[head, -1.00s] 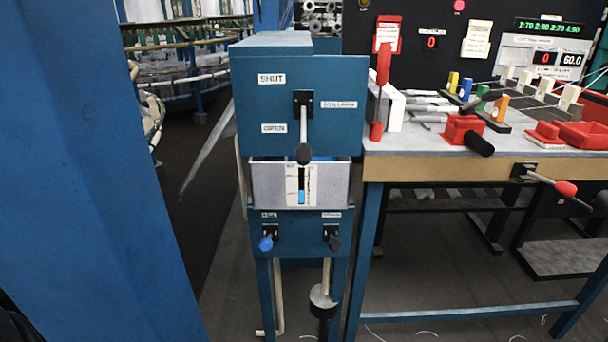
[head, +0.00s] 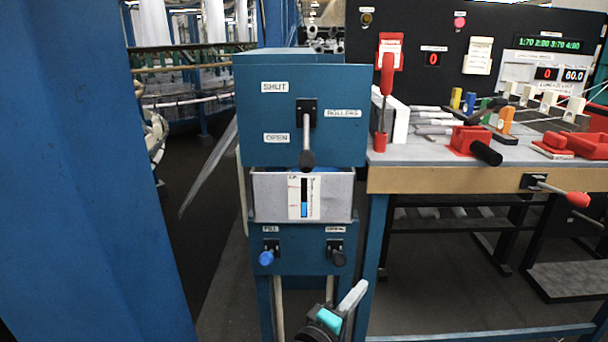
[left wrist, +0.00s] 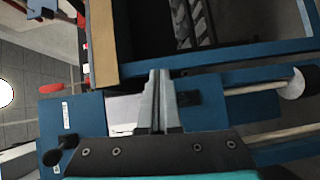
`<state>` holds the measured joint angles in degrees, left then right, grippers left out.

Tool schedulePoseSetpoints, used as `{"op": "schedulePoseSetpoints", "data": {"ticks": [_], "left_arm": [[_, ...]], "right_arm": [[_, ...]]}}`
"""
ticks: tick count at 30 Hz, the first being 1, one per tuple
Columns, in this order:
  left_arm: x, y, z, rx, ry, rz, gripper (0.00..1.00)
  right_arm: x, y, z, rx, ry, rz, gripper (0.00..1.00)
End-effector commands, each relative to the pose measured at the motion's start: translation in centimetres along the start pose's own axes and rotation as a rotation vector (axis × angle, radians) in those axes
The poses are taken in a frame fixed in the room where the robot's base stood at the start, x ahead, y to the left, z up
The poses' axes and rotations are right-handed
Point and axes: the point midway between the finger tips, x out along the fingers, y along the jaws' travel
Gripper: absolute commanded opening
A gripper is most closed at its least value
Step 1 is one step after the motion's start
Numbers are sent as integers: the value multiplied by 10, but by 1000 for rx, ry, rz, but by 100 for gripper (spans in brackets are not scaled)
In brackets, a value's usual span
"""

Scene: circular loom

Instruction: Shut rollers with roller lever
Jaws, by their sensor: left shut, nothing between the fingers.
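The roller lever (head: 306,135) is a pale rod with a black knob on the front of a blue box (head: 240,110). It hangs down from its black mount, with its knob below the level of the OPEN label (head: 276,138). The SHUT label (head: 274,87) is higher up, and the ROLLERS label (head: 343,113) is to the right. My left gripper (head: 355,293) is shut and empty, well below the lever at the bottom of the head view. In the left wrist view its fingers (left wrist: 157,75) point up the picture, and a black knob (left wrist: 52,157) shows at lower left. My right gripper is not in view.
Below the box are a white tank (head: 270,195) with a level gauge, a blue knob (head: 266,258) and a black knob (head: 339,258). A workbench (head: 450,180) with a red-handled lever (head: 387,75) stands close on the right. A blue post (head: 90,170) fills the left.

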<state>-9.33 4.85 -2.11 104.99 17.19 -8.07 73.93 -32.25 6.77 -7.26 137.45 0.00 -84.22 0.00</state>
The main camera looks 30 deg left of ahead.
Motion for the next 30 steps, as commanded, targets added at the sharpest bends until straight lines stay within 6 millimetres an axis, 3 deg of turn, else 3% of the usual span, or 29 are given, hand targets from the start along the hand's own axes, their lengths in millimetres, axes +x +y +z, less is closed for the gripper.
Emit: {"op": "schedulePoseSetpoints", "data": {"ticks": [6, 15, 24, 30], "left_arm": [[19, 41, -34, -347, 78, 270, 0], [16, 86, -86, -779, 100, 673, 0], [-5, 109, -124, -1058, 42, 1013, 0], [-13, 113, -132, -1115, 15, 1099, 0]], "right_arm": [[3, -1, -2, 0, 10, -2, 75], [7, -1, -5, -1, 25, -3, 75], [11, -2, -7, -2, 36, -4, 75], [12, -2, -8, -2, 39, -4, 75]]}}
